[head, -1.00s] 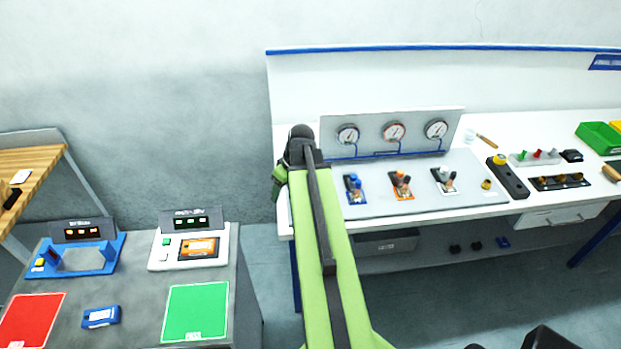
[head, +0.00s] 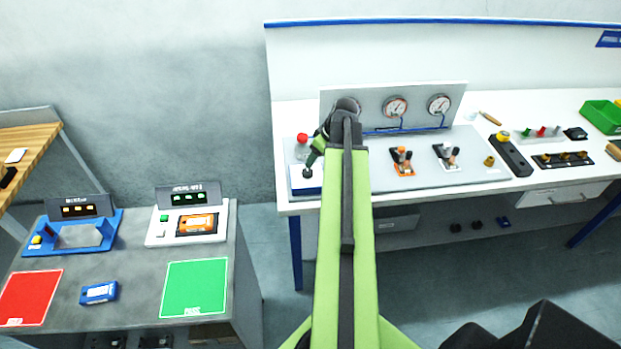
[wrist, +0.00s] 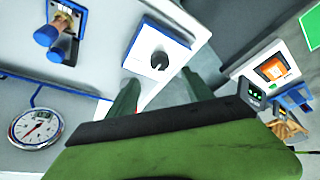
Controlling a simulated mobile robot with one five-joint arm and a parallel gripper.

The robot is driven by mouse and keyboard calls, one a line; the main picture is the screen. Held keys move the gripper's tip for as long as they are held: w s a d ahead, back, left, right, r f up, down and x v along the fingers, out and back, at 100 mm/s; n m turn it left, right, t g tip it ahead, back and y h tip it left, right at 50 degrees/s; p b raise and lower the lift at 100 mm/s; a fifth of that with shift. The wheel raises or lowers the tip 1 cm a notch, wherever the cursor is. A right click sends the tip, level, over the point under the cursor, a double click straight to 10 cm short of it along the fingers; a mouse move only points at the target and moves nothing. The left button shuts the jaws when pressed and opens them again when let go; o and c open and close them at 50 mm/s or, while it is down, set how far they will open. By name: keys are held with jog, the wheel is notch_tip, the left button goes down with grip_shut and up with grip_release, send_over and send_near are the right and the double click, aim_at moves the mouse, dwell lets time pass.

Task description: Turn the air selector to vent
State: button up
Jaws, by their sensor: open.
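A white plate with a blue border (head: 306,187) sits at the left end of the white bench and carries a small dark knob (head: 308,174); it looks like the air selector. In the wrist view the plate (wrist: 138,62) and its round dark knob (wrist: 159,60) lie just beyond my fingertips. No position labels can be read. My gripper (wrist: 160,88) is open and empty, its two green fingers apart, with the knob ahead of the gap. In the head view my gripper (head: 313,160) hangs over the plate, pointing down; any contact with the knob cannot be told.
A red knob (head: 302,139) stands behind the plate. Orange (head: 402,160) and white (head: 446,155) valves stand farther right. A grey table (head: 130,255) is at lower left.

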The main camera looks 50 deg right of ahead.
aim_at(308, 171)
jog(key=b+x, duration=0.7)
jog(key=x, duration=0.2)
jog(key=shift+f, duration=0.3)
jog(key=shift+r, duration=0.1)
jog(key=shift+c, duration=0.3)
